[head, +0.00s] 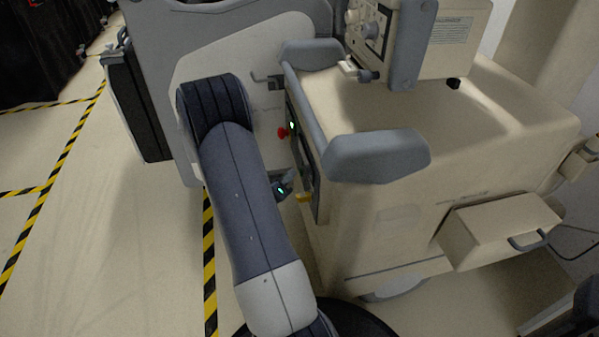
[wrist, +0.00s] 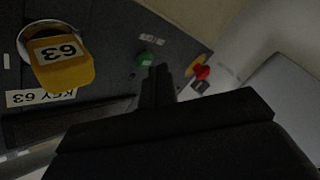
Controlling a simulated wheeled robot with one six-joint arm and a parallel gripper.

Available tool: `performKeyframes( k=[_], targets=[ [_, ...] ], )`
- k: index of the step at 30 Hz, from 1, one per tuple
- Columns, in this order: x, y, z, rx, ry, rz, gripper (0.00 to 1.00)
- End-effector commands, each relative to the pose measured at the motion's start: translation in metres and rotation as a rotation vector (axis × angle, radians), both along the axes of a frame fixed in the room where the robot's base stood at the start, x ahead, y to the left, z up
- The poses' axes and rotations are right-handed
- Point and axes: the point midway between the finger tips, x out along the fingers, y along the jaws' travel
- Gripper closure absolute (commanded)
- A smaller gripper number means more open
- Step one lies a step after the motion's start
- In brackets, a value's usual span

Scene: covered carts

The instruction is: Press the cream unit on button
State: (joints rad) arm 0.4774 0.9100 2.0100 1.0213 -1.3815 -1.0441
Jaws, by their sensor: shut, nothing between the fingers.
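The cream unit (head: 370,225) stands at the centre right in the head view, with a dark control panel (head: 306,165) on its left-facing side. In the wrist view a round green button (wrist: 146,60) sits on the dark panel. My gripper (wrist: 157,72) is shut and empty, its fingertips close beside the green button in that picture. I cannot tell whether they touch it. In the head view my arm reaches up and bends toward the panel; the fingertips cannot be made out there.
A red knob (wrist: 203,72) on a yellow base lies right of the fingers. A yellow key tag (wrist: 62,65) marked 63 hangs at the left. Grey bumpers (head: 375,156) edge the unit's top, and a drawer (head: 497,228) juts out at the right. Open floor lies left.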

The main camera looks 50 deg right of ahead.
Motion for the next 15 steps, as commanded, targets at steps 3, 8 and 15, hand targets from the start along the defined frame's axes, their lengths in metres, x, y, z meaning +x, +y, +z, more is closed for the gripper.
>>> performKeyframes(
  k=[3,8,15],
  targets=[
    [0.0040,0.0045,0.0001,-0.001,0.000,0.002,1.00],
    [0.0041,0.0048,0.0000,-0.001,0.000,0.001,1.00],
    [0.0078,0.0087,0.0003,0.000,0.000,0.001,1.00]
  ],
)
